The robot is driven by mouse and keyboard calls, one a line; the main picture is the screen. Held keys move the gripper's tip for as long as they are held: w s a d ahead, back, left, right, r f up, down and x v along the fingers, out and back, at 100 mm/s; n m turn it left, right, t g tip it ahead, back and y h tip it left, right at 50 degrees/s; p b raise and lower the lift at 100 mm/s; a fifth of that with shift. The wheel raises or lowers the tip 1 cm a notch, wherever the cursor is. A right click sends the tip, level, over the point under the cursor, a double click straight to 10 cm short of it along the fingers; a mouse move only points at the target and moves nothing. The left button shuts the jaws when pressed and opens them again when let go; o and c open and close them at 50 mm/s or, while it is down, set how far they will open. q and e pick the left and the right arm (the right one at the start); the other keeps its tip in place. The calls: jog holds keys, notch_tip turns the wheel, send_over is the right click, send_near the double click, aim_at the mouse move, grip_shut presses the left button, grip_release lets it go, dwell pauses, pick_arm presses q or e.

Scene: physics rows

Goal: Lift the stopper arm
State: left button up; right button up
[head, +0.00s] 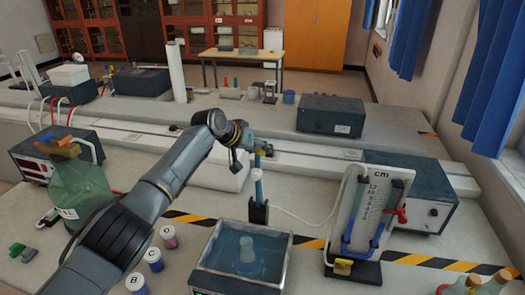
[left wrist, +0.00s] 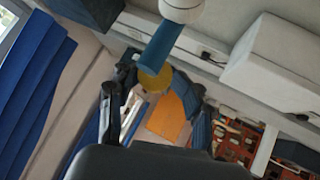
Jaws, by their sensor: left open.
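In the left wrist view a blue rod with a yellow round end (left wrist: 156,80) and a white collar (left wrist: 181,9) shows at the fingers. No part can be told for certain as the stopper arm. My left gripper (head: 257,151) is at the rod's top in the head view. In the left wrist view the gripper (left wrist: 160,88) is open, with its fingers apart on either side of the yellow end. Contact cannot be told. My right gripper is out of view.
The water bath (head: 285,268) sits at front centre. A manometer board (head: 376,215) with thin tubing stands to the right, before a dark box (head: 430,200). A dark box (head: 331,115) stands on the far bench.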

pick_arm(q)
jog(key=shift+s+a+f, duration=0.1)
jog(key=v, duration=1.2)
dwell(0.4)
